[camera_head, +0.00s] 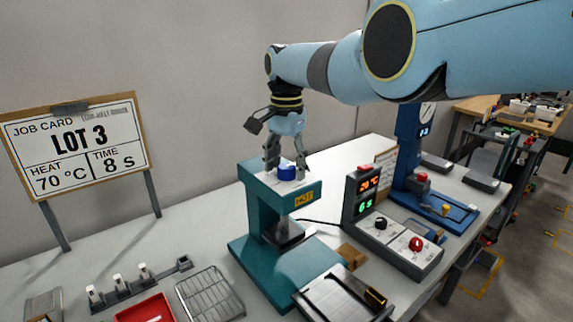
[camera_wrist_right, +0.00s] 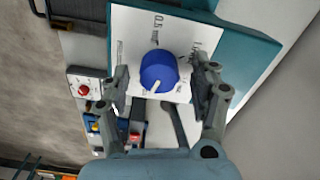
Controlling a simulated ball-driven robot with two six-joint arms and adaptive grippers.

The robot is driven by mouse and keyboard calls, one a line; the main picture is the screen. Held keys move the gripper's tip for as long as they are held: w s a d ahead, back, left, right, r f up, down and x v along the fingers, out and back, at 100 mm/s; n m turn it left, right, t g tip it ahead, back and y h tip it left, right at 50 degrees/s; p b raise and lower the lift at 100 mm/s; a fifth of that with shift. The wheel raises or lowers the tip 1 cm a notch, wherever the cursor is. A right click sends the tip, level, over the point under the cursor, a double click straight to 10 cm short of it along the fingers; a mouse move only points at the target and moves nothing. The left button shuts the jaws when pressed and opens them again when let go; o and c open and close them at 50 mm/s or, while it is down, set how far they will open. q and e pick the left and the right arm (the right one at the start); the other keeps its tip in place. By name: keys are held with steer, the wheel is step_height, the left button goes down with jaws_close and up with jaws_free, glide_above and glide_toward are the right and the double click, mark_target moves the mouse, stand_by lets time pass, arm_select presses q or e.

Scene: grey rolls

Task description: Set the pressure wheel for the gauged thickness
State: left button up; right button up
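The blue pressure wheel (camera_head: 287,173) sits on top of the teal press (camera_head: 262,215). In the right wrist view the wheel (camera_wrist_right: 158,71) stands on a white scale plate (camera_wrist_right: 128,28). Its white pointer line points toward the lower edge of the plate, slightly left. My right gripper (camera_head: 287,161) reaches down over the wheel. In the wrist view its fingers (camera_wrist_right: 160,88) stand on either side of the wheel, spread, with a gap on both sides. My left gripper is not in view.
A job card (camera_head: 78,145) reads LOT 3, 70 °C, 8 s. A control box (camera_head: 385,232) shows red 20 °C and green 6 s. A blue device (camera_head: 425,190) with a dial stands behind. A wire rack (camera_head: 210,293), red tray (camera_head: 146,308) and dark tray (camera_head: 335,302) lie in front.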

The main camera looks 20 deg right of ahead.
mark_target(287, 166)
step_height(287, 166, up, 12)
stand_by(0.6)
steer(key=shift+s+f, duration=0.1)
stand_by(0.4)
